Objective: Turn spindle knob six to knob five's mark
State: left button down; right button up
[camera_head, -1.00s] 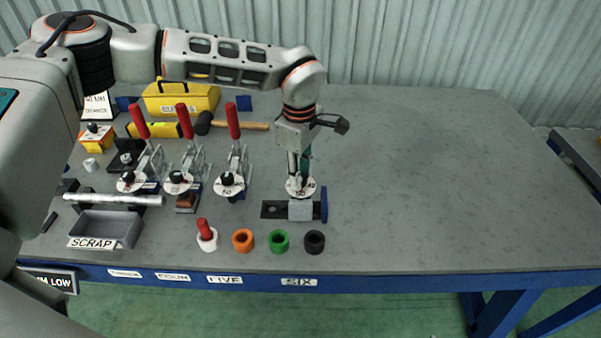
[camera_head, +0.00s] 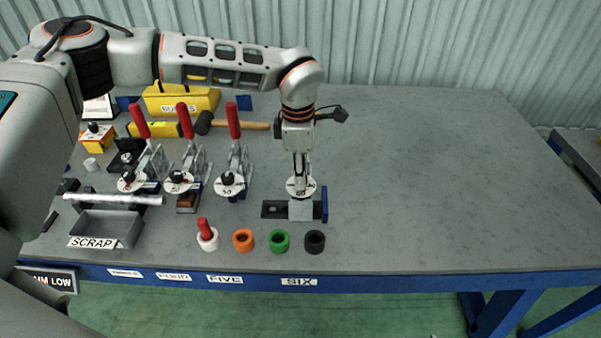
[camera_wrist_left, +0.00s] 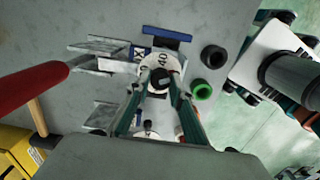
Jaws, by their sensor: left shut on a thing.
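Spindle knob six is the black knob on a white dial (camera_head: 294,188) with dark numbers, set on a grey block (camera_head: 301,210) above the SIX label (camera_head: 299,282). My left gripper (camera_head: 299,180) comes down on it from above. In the left wrist view the two fingers (camera_wrist_left: 161,88) are shut on the black knob (camera_wrist_left: 161,76), and its dial (camera_wrist_left: 160,62) shows a 40 at the far edge. Knob five (camera_head: 228,179) is black on a white dial (camera_head: 230,187) that reads 50 at the front. The exact mark of either is too small to tell. My right gripper is not in view.
Red-handled clamps (camera_head: 233,120) stand behind the dials on the left. White, orange (camera_head: 243,240), green (camera_head: 280,241) and black (camera_head: 314,242) rings line the front. A SCRAP tray (camera_head: 107,228) sits front left. The right half of the table is clear.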

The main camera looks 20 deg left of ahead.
pick_arm(q)
jog(key=n, duration=0.3)
jog(key=shift+n, duration=0.3)
jog(key=n+b, duration=0.1)
jog(key=n, duration=0.3)
jog(key=shift+n, duration=0.3)
jog(key=n, duration=0.3)
jog(key=shift+n, duration=0.3)
jog(key=n, duration=0.3)
jog(key=shift+n+t+b, duration=0.3)
jog(key=shift+b, duration=0.1)
jog(key=n, duration=0.3)
jog(key=shift+n, duration=0.3)
jog(key=n, duration=0.4)
jog(key=shift+d+n+b, duration=0.1)
jog(key=shift+n+b, duration=0.2)
jog(key=shift+b, duration=0.05)
jog(key=n, duration=0.3)
jog(key=shift+r+n, duration=0.1)
jog(key=shift+n, duration=0.2)
jog(key=shift+n+y, duration=0.3)
jog(key=shift+n, duration=1.4)
